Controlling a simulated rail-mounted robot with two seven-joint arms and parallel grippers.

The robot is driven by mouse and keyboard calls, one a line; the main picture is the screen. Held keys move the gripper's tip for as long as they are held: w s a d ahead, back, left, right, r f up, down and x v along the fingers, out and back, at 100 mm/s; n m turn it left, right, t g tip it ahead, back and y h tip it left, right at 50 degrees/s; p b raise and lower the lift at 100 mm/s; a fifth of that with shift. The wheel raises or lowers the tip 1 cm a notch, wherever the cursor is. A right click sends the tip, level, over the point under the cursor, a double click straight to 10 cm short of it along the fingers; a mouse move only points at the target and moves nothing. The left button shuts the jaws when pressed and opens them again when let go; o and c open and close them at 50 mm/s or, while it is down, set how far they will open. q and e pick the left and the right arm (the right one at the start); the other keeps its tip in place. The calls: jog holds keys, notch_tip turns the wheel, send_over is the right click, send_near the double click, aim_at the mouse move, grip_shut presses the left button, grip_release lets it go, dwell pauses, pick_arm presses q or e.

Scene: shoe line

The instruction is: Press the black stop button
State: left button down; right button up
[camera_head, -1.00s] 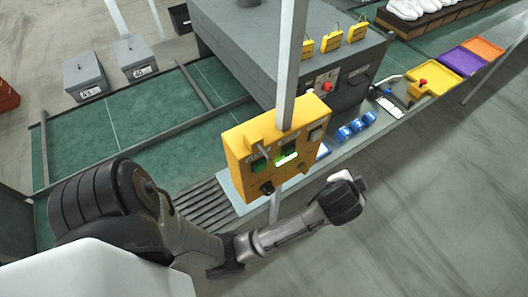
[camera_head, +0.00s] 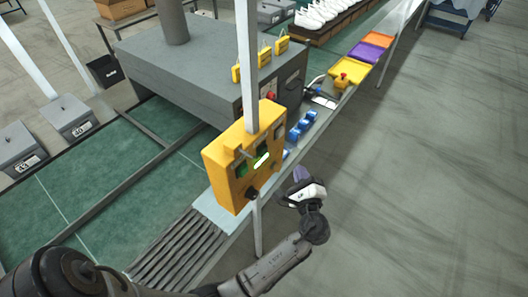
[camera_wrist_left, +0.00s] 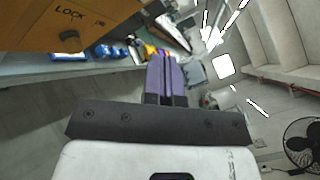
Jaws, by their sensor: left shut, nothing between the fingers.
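A yellow control box (camera_head: 228,165) is fixed to a pale post beside the conveyor. A black round knob or button (camera_head: 252,193) sits low on its front face; I cannot tell whether it is the stop button. In the left wrist view the fingers (camera_wrist_left: 167,72) are together and empty. My right gripper is not in view.
Behind the box stands a grey machine (camera_head: 190,70) with a red button (camera_head: 271,96). Blue items (camera_head: 301,126) lie on the ledge past the box. A yellow tray (camera_head: 350,68) lies farther along. The floor to the right is clear.

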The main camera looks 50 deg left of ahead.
aim_at(263, 150)
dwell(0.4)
pick_arm(q)
jog(key=s+a+p, duration=0.1)
jog(key=a, duration=0.7)
jog(key=shift+s+a+p, duration=0.3)
jog(key=shift+s+p, duration=0.1)
dwell(0.4)
dwell(0.8)
dwell(0.7)
jog(key=shift+a, duration=0.15)
